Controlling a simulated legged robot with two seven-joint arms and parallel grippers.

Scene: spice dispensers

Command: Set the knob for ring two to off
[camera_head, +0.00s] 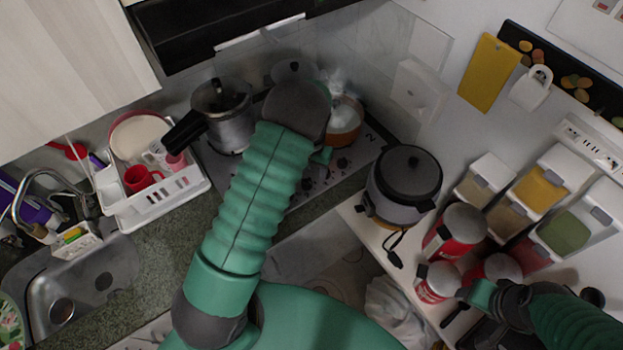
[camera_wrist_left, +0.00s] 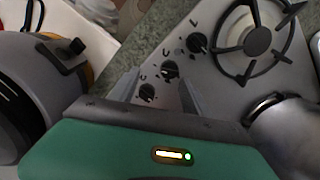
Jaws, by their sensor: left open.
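The stove (camera_wrist_left: 225,85) carries a row of black knobs. In the left wrist view I see a near knob (camera_wrist_left: 147,92), a middle knob (camera_wrist_left: 169,69) and a far knob (camera_wrist_left: 197,43) beside a burner. I cannot tell which one belongs to ring two. My left gripper (camera_wrist_left: 158,90) is open, its two grey fingers apart on either side of the near and middle knobs; contact cannot be made out. In the head view my left arm hides most of the stove, with some knobs (camera_head: 342,162) showing to its right.
A pressure cooker (camera_head: 221,112) and an orange pot (camera_head: 344,120) stand on the stove. A rice cooker (camera_head: 404,182) stands right of it. A white dish rack (camera_head: 158,200) and sink (camera_head: 85,285) are at the left. Red jars (camera_head: 455,232) and spice dispensers (camera_head: 540,190) crowd the right.

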